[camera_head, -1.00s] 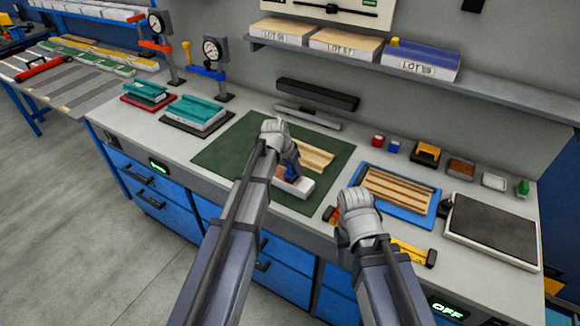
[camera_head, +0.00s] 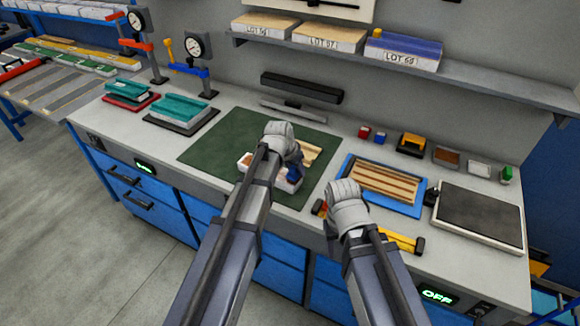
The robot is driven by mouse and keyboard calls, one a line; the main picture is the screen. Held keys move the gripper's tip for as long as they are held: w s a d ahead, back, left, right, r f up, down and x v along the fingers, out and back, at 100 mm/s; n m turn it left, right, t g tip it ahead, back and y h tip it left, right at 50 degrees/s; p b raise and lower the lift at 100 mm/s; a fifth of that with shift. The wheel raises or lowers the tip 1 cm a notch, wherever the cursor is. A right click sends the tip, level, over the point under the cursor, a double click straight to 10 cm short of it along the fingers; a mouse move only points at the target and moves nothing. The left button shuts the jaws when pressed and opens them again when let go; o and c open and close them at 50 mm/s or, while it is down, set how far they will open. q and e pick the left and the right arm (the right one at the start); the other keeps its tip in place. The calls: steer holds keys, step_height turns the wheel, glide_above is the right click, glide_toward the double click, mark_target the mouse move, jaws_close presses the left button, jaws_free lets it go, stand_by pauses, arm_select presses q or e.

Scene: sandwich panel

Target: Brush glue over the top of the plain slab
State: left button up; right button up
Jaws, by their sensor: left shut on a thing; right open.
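The slab (camera_head: 246,161) is a white block with a brownish top, lying on the green mat (camera_head: 225,130). The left forearm crosses in front of it and hides its middle. My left gripper (camera_head: 286,158) is over the slab's right part, shut on a blue tool (camera_head: 294,174) that I take for the glue brush. The tool is mostly hidden, and I cannot tell whether it touches the slab. A pale wooden piece (camera_head: 311,153) lies just behind, on the mat. My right gripper (camera_head: 341,190) is open and empty near the bench's front edge.
A blue tray (camera_head: 422,211) with striped wooden strips and a yellow tool (camera_head: 404,240) lie near my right gripper. A dark-topped plate (camera_head: 480,214) stands at the right. Small blocks line the back. Gauge presses (camera_head: 195,50) stand at left, a shelf (camera_head: 480,82) above.

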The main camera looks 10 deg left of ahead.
arm_select(q)
steer(key=shift+s+d, duration=0.15)
steer(key=shift+d, duration=0.15)
steer(key=shift+s+a, duration=0.15)
steer(key=shift+s, duration=0.25)
steer(key=shift+w+a, duration=0.1)
steer(key=shift+a, duration=0.05)
steer(key=shift+w+a, duration=0.3)
steer(key=shift+a, duration=0.5)
steer(key=shift+w+a, duration=0.25)
steer(key=shift+a, duration=0.55)
steer(key=shift+w+a, duration=0.35)
steer(key=shift+a, duration=0.5)
steer(key=shift+w+a, duration=0.35)
steer(key=shift+a, duration=0.5)
steer(key=shift+w+a, duration=0.35)
steer(key=shift+a, duration=0.5)
steer(key=shift+w+a, duration=0.3)
steer(key=shift+a, duration=0.55)
